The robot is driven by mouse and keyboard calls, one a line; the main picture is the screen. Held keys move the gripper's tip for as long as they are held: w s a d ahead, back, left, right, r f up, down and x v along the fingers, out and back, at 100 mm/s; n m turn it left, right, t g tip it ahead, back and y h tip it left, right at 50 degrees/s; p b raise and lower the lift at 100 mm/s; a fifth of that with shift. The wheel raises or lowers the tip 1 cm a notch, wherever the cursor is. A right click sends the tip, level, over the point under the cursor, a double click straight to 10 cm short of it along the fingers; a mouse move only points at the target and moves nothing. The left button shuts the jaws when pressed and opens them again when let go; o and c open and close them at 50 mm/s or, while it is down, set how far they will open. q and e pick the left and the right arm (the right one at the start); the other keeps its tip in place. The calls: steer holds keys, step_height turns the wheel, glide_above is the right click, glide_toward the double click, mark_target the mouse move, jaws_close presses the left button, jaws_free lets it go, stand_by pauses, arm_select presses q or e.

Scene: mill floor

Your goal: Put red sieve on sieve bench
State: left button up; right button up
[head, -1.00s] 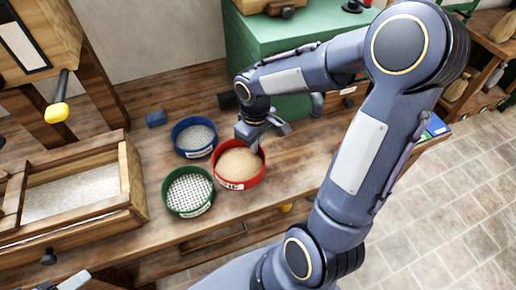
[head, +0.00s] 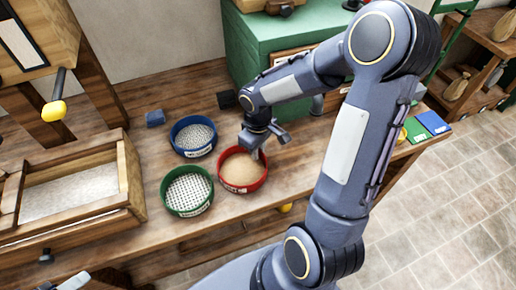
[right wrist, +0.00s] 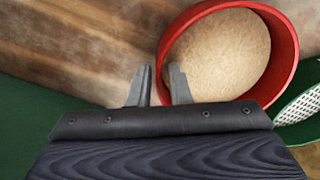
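The red sieve (head: 243,187) stands on the wooden bench (head: 300,163), with a tan mesh inside and a pale label on its front. My right gripper (head: 256,151) is at its far right rim. In the right wrist view, the two fingers (right wrist: 160,82) stand either side of the red rim (right wrist: 284,42), one inside and one outside, with a narrow gap between them. They look open around the rim; contact is hard to judge. Only a small part of my left gripper (head: 74,281) may show at the lower left edge; its fingers cannot be read.
A blue sieve (head: 193,152) and a green sieve (head: 187,211) stand close left of the red one. A wooden framed box (head: 130,175) is at left, and a small blue block (head: 155,118) behind. A green cabinet (head: 258,48) stands at the back. Bench right of the red sieve is clear.

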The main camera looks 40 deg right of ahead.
steer(key=shift+o, duration=0.6)
steer(key=shift+r, duration=0.1)
steer(key=shift+r+p, duration=0.25)
steer(key=shift+p, duration=0.05)
step_height(320, 180, up, 11)
steer(key=s+a+r+m+t+y, duration=0.2)
steer(key=s+a, duration=0.2)
steer(key=s, duration=0.3)
steer(key=s+a+r+m+t+y+p, duration=0.1)
steer(key=s+a+r+m+t, duration=0.1)
steer(key=s, duration=0.5)
steer(key=shift+s+a+m+t+y, duration=0.35)
steer(key=shift+a+m+t, duration=0.35)
steer(key=shift+a, duration=0.4)
steer(key=shift+r, duration=0.1)
